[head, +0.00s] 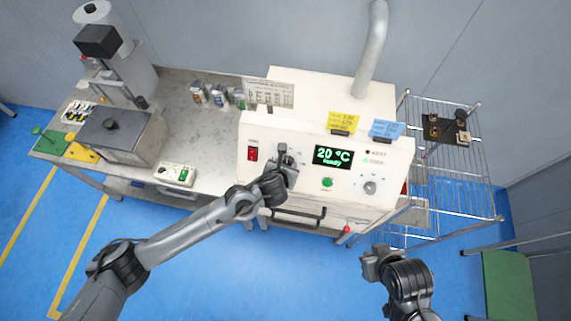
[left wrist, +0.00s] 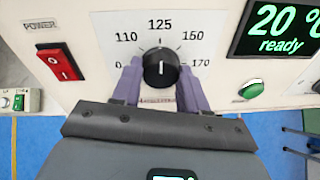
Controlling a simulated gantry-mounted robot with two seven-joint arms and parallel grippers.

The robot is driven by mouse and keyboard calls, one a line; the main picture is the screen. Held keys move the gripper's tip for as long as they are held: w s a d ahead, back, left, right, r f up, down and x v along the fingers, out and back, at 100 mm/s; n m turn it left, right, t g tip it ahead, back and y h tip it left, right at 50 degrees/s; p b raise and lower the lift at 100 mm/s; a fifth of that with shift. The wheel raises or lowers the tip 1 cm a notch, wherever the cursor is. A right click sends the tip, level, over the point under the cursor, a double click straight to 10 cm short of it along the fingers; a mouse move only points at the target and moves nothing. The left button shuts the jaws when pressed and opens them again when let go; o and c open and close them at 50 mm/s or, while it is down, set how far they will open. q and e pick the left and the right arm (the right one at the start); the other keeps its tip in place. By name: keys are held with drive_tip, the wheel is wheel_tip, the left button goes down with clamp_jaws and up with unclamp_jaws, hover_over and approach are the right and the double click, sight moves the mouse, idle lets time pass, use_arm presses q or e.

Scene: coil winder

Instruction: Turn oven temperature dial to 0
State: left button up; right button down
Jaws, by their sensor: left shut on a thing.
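The oven temperature dial (left wrist: 159,66) is a round black knob on a white scale plate (left wrist: 203,28) marked 0, 110, 125, 150 and 170. Its white pointer line points straight up, towards 125. My left gripper (head: 285,163) is at the oven front (head: 246,168). In the left wrist view its two purple fingers stand on either side of the dial, shut on it. In the head view the gripper largely hides the dial. My right gripper (head: 375,260) hangs in front of the oven's right side, apart from everything; its finger opening is unclear.
The red power switch (left wrist: 55,61) is left of the dial. The green display (head: 333,157) reads 20 °C ready, with a green button (head: 327,183) below. A small grey knob (head: 370,187) is further right. A wire rack (head: 470,190) stands at the right.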

use_arm(q)
drive_tip(key=shift+n, duration=0.3)
drive_tip(key=n, duration=0.3)
drive_tip(key=shift+n+h+b, duration=0.3)
drive_tip(key=shift+b, duration=0.1)
drive_tip(key=n, duration=0.2)
drive_tip(key=n+b, duration=0.1)
drive_tip(key=n, duration=0.2)
drive_tip(key=shift+f+t+h, duration=0.1)
drive_tip(key=shift+t+h, duration=0.2)
drive_tip(key=n, duration=0.3)
drive_tip(key=shift+s+n+b, duration=0.1)
drive_tip(key=shift+n+b, duration=0.25)
drive_tip(key=shift+n, duration=0.05)
drive_tip(key=shift+n+t, duration=0.5)
drive_tip(key=shift+n, duration=1.7)
drive_tip(key=o, duration=1.1)
drive_tip(key=shift+c, duration=0.2)
